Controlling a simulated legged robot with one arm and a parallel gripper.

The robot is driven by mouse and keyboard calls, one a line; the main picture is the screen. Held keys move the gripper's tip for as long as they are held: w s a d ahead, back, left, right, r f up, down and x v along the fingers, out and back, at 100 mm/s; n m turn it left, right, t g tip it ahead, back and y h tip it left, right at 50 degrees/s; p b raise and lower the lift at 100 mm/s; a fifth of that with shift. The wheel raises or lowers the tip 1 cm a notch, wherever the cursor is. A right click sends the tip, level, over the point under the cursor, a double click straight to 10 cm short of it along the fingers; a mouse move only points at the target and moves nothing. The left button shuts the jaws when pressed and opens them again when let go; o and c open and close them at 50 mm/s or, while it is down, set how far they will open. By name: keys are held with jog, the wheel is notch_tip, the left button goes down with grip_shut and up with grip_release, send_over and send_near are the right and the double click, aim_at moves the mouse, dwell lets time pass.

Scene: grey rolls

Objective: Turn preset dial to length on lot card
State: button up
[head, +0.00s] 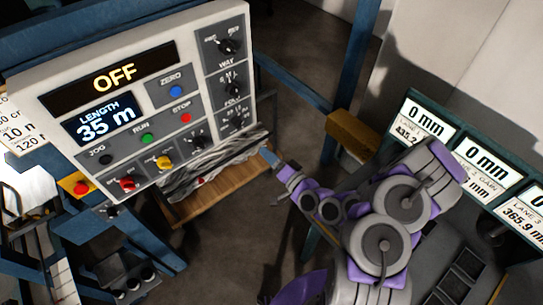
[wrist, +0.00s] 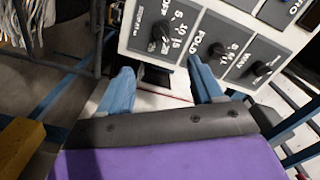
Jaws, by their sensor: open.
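A pale control panel (head: 205,75) fills the upper left of the head view. Its screens read OFF and LENGTH 35 m. The lowest dial (head: 236,124) in its right column has number marks; it also shows in the wrist view as a black knob (wrist: 160,38) with marks such as 5, 10 and 15. My gripper (head: 272,178) is open and empty near the panel's lower right corner. In the wrist view its blue fingers (wrist: 160,78) are just below the numbered knob.
The FOLD knob (wrist: 218,52) and WAY knob (wrist: 262,68) are beside the numbered one. Coloured buttons (head: 147,138) line the panel. A wooden board (head: 215,192) and a blue post (head: 358,60) stand near my arm. Lane displays (head: 488,165) are at right.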

jog(key=n+g+y+b, duration=0.1)
jog(key=n+b, duration=1)
jog(key=b, duration=0.6)
send_near(238, 123)
jog(key=f+x, duration=0.1)
jog(key=x, duration=0.7)
jog(key=shift+w, duration=0.4)
dwell(0.4)
jog(key=shift+b, duration=0.3)
jog(key=c, duration=1.1)
